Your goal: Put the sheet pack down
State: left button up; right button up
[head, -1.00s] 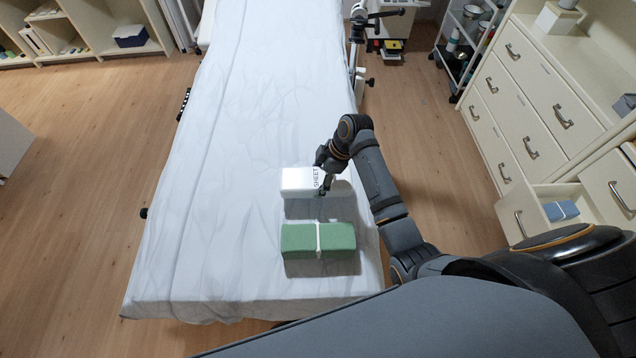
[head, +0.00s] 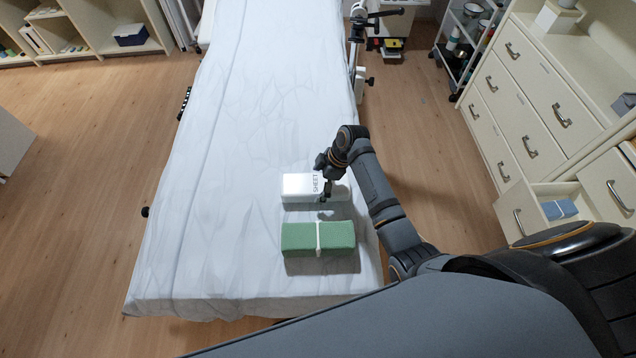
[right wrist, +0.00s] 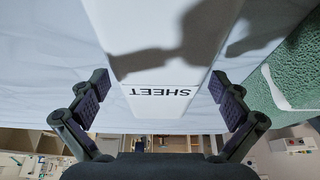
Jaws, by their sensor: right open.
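The white sheet pack (head: 299,187), with SHEET printed near its right end, lies on the white-covered couch (head: 250,110). My right gripper (head: 325,195) is at the pack's right end. In the right wrist view the pack (right wrist: 160,100) lies between the two spread fingers of my right gripper (right wrist: 160,105). A gap shows at the left finger; the right finger is very close to the pack's side, and I cannot tell if it touches. My left gripper is not in view.
A green bundle with a white band (head: 300,238) lies on the couch just in front of the pack. A drawer (head: 540,205) with a blue folded item (head: 559,209) stands open at the right. The couch's left side is clear.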

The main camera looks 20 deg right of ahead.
jog(key=v, duration=1.2)
jog(key=shift+b, duration=0.35)
jog(key=shift+r, duration=0.1)
